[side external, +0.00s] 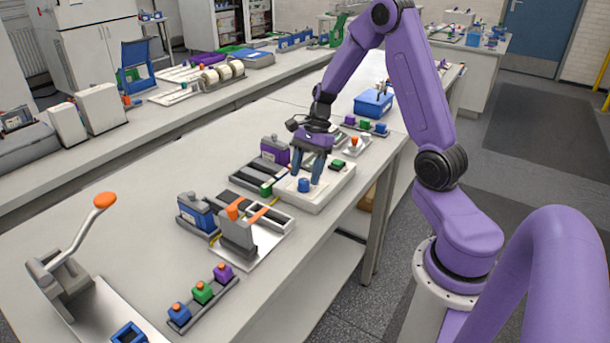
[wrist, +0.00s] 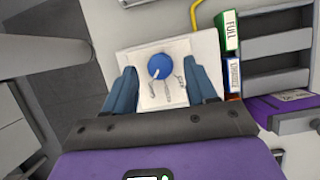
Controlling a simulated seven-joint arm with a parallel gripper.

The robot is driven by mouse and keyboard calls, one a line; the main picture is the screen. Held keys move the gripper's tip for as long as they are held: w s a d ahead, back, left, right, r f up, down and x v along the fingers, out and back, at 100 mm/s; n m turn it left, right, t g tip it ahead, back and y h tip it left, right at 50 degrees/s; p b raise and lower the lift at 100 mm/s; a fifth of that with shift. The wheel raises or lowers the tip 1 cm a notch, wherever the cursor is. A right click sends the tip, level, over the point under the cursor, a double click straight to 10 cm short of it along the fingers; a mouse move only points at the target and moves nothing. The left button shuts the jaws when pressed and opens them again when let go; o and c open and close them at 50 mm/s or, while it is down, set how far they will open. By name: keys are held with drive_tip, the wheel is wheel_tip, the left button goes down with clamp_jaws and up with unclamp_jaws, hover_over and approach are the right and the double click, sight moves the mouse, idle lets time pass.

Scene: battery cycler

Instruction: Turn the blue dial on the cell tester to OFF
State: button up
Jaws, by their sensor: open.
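The blue dial (side external: 304,185) sits on the white top of the cell tester (side external: 318,198) in the side view. In the wrist view the round blue dial (wrist: 160,66) lies between and a little beyond the two blue fingers of my gripper (wrist: 163,85), with marks on the white panel (wrist: 200,44) around it. A pale pointer line shows on the dial's lower left. The label words are too small to read. My gripper (side external: 308,176) points down over the tester, open, with its fingers on either side of the dial. I cannot tell whether they touch it.
A green block (side external: 338,163) sits by the tester's back end. In the wrist view, labelled trays (wrist: 275,45) lie right of the panel. A clamp (side external: 238,232) stands nearer the camera.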

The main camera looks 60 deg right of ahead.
drive_tip(key=shift+a+f, duration=0.3)
drive_tip(key=shift+f, duration=0.35)
clamp_jaws()
drive_tip(key=c, duration=1.1)
unclamp_jaws()
